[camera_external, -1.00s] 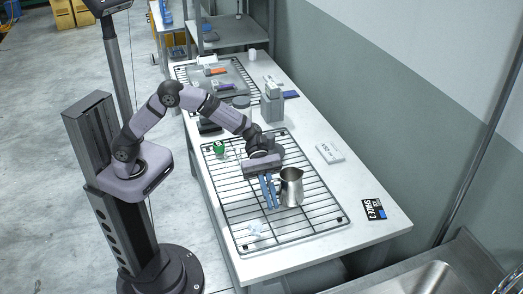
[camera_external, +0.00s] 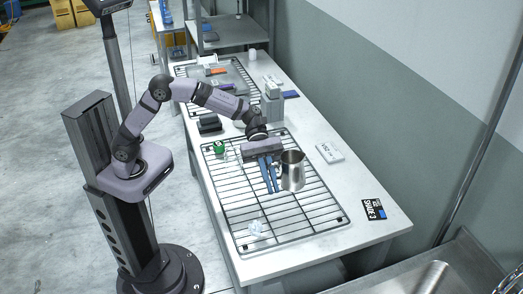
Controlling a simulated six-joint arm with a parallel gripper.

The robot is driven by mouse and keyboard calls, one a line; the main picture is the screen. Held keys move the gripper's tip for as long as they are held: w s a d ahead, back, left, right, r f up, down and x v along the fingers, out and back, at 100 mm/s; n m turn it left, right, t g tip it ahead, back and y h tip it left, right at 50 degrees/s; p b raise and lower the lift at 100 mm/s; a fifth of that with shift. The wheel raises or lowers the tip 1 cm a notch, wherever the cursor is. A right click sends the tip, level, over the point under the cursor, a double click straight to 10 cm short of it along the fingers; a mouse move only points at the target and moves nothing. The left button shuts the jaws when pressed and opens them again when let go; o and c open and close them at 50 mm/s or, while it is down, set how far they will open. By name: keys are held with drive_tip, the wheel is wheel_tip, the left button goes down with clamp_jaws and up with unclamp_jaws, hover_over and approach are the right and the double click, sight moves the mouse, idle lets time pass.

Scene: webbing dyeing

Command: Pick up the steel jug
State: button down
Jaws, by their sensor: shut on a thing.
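The steel jug (camera_external: 292,172) is a shiny metal pitcher with its spout and open top upward. It is roughly upright and appears held a little above the wire rack (camera_external: 243,241). My gripper (camera_external: 271,186) reaches in from the upper left, with its two blue fingers at the jug's left side. The fingers are shut on the jug, seemingly at its handle side. The exact contact is too small to see.
A green-topped item (camera_external: 219,147) and a clear crumpled item (camera_external: 256,228) lie on the rack. A white box (camera_external: 329,153) and a black "SHADE 3" card (camera_external: 374,209) lie on the table to the right.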

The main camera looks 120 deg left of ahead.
drive_tip(key=shift+r, duration=1.35)
drive_tip(key=shift+d, duration=0.1)
